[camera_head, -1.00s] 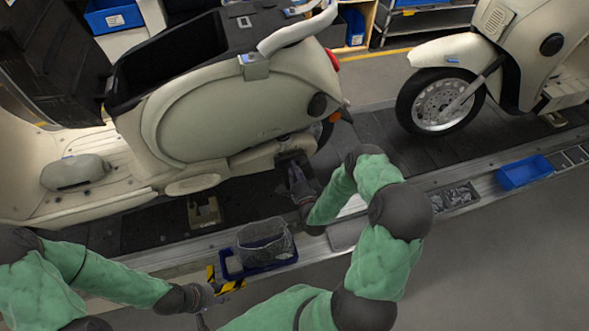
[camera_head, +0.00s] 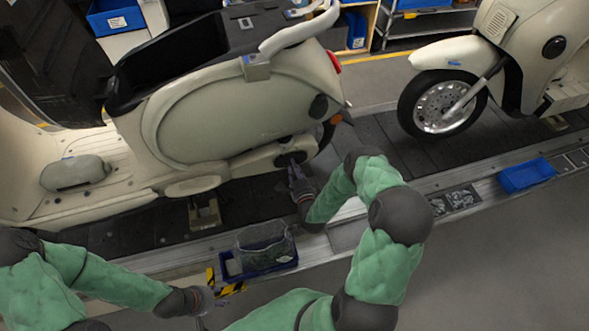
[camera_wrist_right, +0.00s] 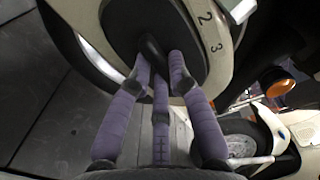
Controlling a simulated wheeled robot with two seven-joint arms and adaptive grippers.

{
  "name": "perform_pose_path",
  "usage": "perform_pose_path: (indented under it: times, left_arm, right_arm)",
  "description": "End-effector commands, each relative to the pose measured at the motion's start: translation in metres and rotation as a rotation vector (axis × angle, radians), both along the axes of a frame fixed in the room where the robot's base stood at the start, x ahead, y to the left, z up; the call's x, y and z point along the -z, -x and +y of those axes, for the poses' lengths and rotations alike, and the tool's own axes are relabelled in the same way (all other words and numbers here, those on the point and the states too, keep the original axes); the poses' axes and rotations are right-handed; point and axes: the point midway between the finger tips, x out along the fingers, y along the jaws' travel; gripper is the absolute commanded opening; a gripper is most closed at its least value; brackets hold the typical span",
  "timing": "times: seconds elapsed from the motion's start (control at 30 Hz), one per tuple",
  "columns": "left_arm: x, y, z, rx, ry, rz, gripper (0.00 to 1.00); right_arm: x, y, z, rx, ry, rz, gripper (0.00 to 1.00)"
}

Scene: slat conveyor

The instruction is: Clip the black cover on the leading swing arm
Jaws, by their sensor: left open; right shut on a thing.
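The black cover (camera_wrist_right: 118,22) is a dark oval piece with a raised middle. In the right wrist view it lies against the cream swing arm (camera_wrist_right: 212,45), which is marked with numbers. I cannot tell whether it is clipped. My right gripper (camera_wrist_right: 158,75) is shut on the cover's middle knob. In the head view my right gripper (camera_head: 294,172) reaches the swing arm (camera_head: 262,161) at the rear of the left scooter, and the cover is a small dark patch there. My left gripper (camera_head: 204,303) is open, low at the line's near edge, apart from the scooter.
A blue tray (camera_head: 290,262) with a clear container (camera_head: 262,240) stands on the near ledge. Another blue bin (camera_head: 527,173) is further right, past small parts trays (camera_head: 455,199). A second scooter (camera_head: 470,60) stands to the right on the dark slats (camera_head: 368,145).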

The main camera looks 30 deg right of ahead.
Motion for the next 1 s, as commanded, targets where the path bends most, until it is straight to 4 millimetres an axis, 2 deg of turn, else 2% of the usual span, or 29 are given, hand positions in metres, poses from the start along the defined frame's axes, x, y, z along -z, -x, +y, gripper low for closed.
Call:
perform_pose_path:
  times: [0.3, 1.0]
  left_arm:
    - [0.0028, 0.0, 0.0, 0.0, 0.0, 0.0, 0.43]
    - [0.0042, -0.0001, 0.0, 0.0, 0.0, 0.0, 0.43]
  right_arm:
    - [-0.0003, -0.007, -0.0016, 0.0, 0.0, -0.001, 0.0]
    - [-0.0004, -0.0093, -0.0021, 0.0, 0.0, -0.001, 0.0]
